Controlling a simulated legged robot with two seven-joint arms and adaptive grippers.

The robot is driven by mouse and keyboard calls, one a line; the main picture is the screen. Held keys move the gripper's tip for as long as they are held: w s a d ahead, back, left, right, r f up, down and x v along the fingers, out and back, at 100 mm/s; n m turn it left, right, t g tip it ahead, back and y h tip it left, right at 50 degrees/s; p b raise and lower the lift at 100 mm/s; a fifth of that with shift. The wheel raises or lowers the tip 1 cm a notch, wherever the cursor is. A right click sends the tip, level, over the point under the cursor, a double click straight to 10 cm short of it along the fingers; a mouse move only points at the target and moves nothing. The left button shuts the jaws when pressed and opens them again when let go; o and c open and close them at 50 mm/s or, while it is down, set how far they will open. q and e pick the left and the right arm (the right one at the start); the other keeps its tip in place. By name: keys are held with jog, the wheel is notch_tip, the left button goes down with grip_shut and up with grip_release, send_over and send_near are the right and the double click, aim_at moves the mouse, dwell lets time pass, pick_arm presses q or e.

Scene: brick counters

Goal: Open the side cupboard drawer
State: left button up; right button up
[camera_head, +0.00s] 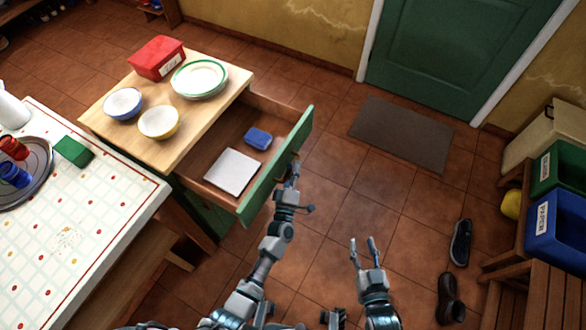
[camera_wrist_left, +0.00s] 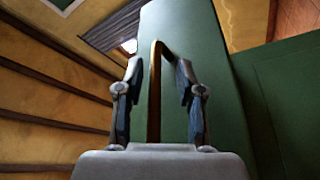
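The side cupboard (camera_head: 205,213) has a wooden top and a green drawer (camera_head: 270,178) that stands pulled well out. A white square item (camera_head: 233,171) and a small blue item (camera_head: 258,138) lie inside it. My left gripper (camera_head: 293,165) is at the drawer's green front. In the left wrist view, a brass handle (camera_wrist_left: 155,85) stands between the open fingers of my left gripper (camera_wrist_left: 157,75), with gaps on both sides. My right gripper (camera_head: 362,241) is open and empty above the floor, right of the drawer.
Bowls, plates (camera_head: 200,77) and a red box (camera_head: 157,57) stand on the cupboard top. A table (camera_head: 80,235) is at the left. Shoes (camera_head: 460,242), a bench and bins (camera_head: 557,222) are at the right. Tiled floor before the drawer is clear.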

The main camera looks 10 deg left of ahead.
pick_arm(q)
jog(key=shift+s+a, duration=0.1)
jog(key=shift+s, duration=0.1)
jog(key=v, duration=1.1)
jog(key=shift+s, duration=0.35)
jog(key=shift+f, duration=0.15)
